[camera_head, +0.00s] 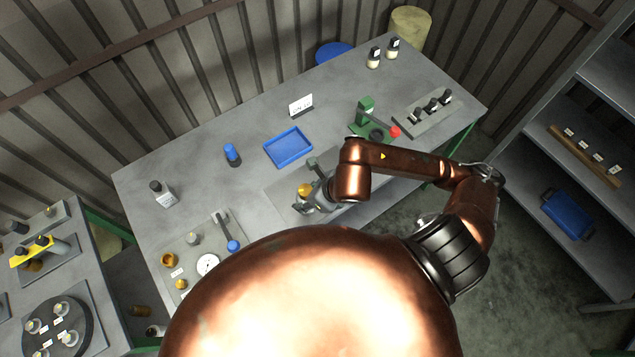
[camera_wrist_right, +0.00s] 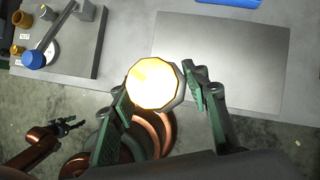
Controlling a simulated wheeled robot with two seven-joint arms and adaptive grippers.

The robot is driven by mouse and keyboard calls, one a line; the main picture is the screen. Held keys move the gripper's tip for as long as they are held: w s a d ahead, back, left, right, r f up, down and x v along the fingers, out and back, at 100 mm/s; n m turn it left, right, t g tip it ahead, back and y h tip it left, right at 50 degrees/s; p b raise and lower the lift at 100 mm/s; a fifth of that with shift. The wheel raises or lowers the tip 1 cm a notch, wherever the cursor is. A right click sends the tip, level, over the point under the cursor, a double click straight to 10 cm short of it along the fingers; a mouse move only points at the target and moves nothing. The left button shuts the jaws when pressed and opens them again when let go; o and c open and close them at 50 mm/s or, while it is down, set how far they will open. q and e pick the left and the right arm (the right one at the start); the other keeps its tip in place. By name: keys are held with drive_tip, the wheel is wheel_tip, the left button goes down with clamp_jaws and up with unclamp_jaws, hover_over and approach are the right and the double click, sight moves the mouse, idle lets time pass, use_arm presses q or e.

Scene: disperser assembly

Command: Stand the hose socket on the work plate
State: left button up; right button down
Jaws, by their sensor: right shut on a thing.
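The hose socket appears as a brass-coloured, many-sided piece (camera_wrist_right: 153,83) between the fingers of my right gripper (camera_wrist_right: 160,112), which is shut on it. In the head view the brass piece (camera_head: 305,189) shows beside the right gripper (camera_head: 318,196), near the table's front. The work plate (camera_wrist_right: 235,60) is a bare, flat grey rectangle; in the head view it (camera_head: 279,192) is partly covered by my arm. The socket overlaps the plate's left side in the wrist view; I cannot tell its height above it. My left gripper (camera_wrist_right: 70,126) is small and dark in the wrist view, away from the table.
A blue tray (camera_head: 288,148) lies behind the plate. A green stand (camera_head: 365,112) and a rack of dark pieces (camera_head: 428,112) are to the right.

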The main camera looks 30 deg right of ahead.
drive_tip(key=b, duration=0.2)
drive_tip(key=w+d+f+b, duration=0.1)
drive_tip(key=shift+w+d+f+b, duration=0.15)
drive_tip(key=shift+w+f+b, duration=0.1)
drive_tip(key=shift+b, duration=0.15)
drive_tip(key=w+d+f+p, duration=0.1)
drive_tip(key=w+d+f, duration=0.1)
drive_tip(key=f, duration=0.1)
drive_tip(key=w+d+f+p, duration=0.1)
drive_tip(key=w+d+f, duration=0.2)
drive_tip(key=f, duration=0.1)
drive_tip(key=w+d+f+p, duration=0.1)
drive_tip(key=w+d+f, duration=0.2)
drive_tip(key=f, duration=0.1)
drive_tip(key=shift+d+f, duration=0.15)
drive_tip(key=shift+f, duration=0.05)
use_arm(q)
drive_tip(key=shift+f, duration=0.8)
use_arm(e)
drive_tip(key=c, duration=1.1)
unclamp_jaws()
use_arm(q)
drive_tip(key=shift+f+b, duration=0.65)
drive_tip(key=shift+f, duration=0.05)
use_arm(e)
drive_tip(key=v, duration=1.2)
